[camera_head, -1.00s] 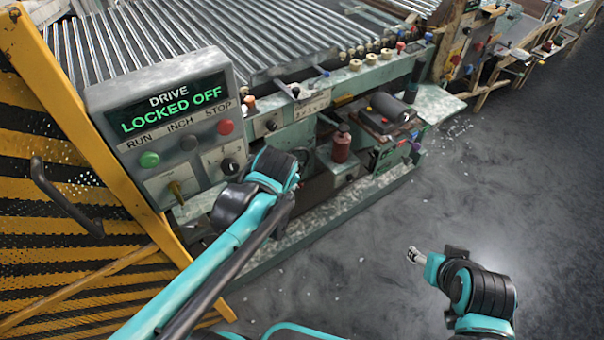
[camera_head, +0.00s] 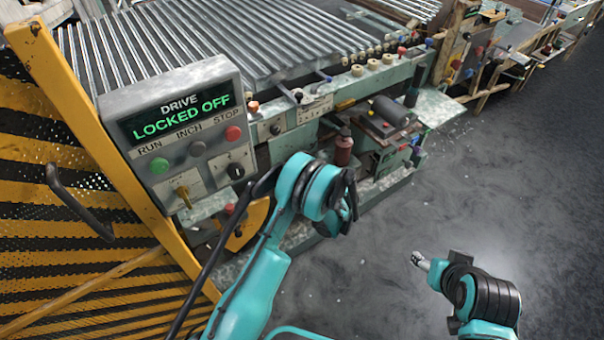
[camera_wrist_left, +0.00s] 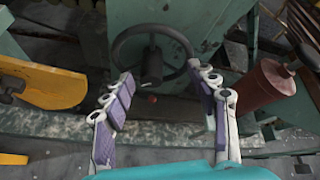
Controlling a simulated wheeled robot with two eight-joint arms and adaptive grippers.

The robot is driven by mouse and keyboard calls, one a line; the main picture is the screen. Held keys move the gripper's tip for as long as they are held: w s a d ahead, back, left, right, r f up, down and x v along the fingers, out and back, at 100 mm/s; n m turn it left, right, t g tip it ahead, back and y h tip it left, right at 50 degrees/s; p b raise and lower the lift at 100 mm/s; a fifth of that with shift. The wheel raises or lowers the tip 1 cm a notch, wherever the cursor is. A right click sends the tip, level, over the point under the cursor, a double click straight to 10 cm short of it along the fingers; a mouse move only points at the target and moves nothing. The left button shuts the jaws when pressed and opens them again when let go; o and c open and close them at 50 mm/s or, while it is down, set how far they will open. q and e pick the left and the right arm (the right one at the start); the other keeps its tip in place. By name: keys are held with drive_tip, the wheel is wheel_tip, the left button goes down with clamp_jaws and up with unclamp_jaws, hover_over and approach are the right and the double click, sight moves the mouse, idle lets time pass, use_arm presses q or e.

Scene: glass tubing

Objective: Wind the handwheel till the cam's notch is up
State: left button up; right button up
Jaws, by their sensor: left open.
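The dark handwheel (camera_wrist_left: 152,64) is ahead of my left gripper (camera_wrist_left: 162,71) in the left wrist view. The gripper is open, its two purple-padded fingers apart near the lower left and right of the rim, with nothing between them. In the head view my left arm hides the handwheel and fingers. A yellow rounded plate, perhaps the cam, shows at the left of the wrist view (camera_wrist_left: 45,82) and beside my left arm in the head view (camera_head: 250,222). I cannot make out its notch. My right gripper (camera_head: 417,260) is over the floor, away from the machine.
A control box (camera_head: 180,125) reads "DRIVE LOCKED OFF". A yellow-black guard (camera_head: 60,200) stands at the left. A brown-red bottle-shaped part (camera_wrist_left: 265,85) is close to the right finger. The dark floor (camera_head: 370,285) at the right is clear.

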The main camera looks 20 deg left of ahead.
use_arm(q)
drive_tip(key=w+a+f, duration=0.1)
drive_tip(key=f, duration=0.2)
drive_tip(key=w+a+f+m+b, duration=0.1)
drive_tip(key=w+a+f, duration=0.1)
drive_tip(key=f, duration=0.1)
drive_tip(key=w+a+f+m+y+b, duration=0.1)
drive_tip(key=a+f, duration=0.1)
drive_tip(key=shift+w+f+t, duration=0.25)
drive_tip(key=shift+f+t, duration=0.05)
drive_tip(key=shift+f, duration=0.1)
clamp_jaws()
drive_tip(key=shift+m, duration=0.3)
